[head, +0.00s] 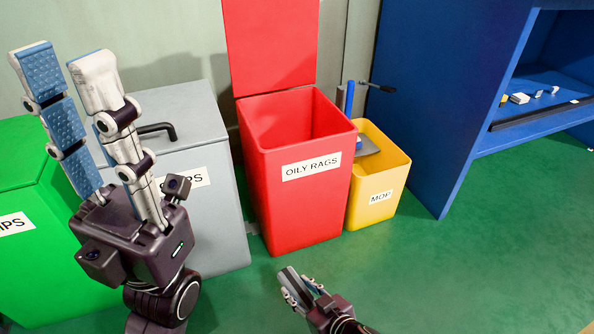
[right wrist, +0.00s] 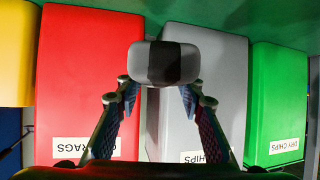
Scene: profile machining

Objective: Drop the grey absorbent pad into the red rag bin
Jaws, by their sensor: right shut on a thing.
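The red rag bin (head: 305,200), labelled OILY RAGS, stands on the floor with its lid (head: 270,45) raised and its top open. It also shows in the right wrist view (right wrist: 88,85). The grey absorbent pad (right wrist: 140,63), with a dark band across its middle, is between the fingertips of my right gripper (right wrist: 163,90). My right gripper (head: 303,284) is low in front of the red bin, below its rim, in the head view. My left gripper (head: 65,62) is raised at the left with its fingers apart and empty.
A grey bin (head: 222,215) and a green bin (head: 30,270) stand left of the red bin. A yellow bin (head: 380,190), labelled MOP, stands to its right with tools in it. A blue cabinet (head: 430,95) is at the far right. The green floor in front is clear.

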